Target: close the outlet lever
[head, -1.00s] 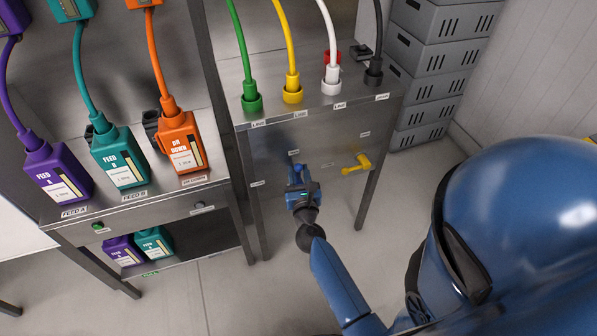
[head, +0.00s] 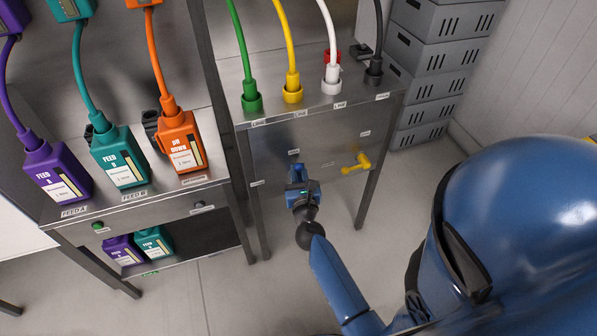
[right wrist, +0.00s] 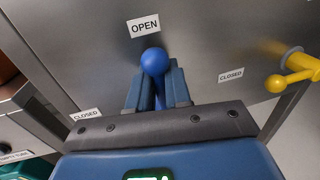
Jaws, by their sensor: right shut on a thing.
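A blue lever (right wrist: 153,61) with a round ball end shows in the right wrist view on the steel panel, just below the OPEN label (right wrist: 145,25). My right gripper (right wrist: 156,85) is shut on it, one finger on each side of its shaft, with the ball standing out past the fingertips. In the head view my right gripper (head: 295,174) is at the front panel of the steel stand; its fingers and body hide most of the lever there. A CLOSED label (right wrist: 86,114) is at the lower left of the lever. My left gripper is not in view.
A yellow lever (head: 357,164) sits to the right on the same panel, beside another CLOSED label (right wrist: 231,75). Hoses in several colours enter the stand's top (head: 320,98). A feed bottle shelf (head: 150,204) stands left, grey crates (head: 425,85) at right. The floor below is clear.

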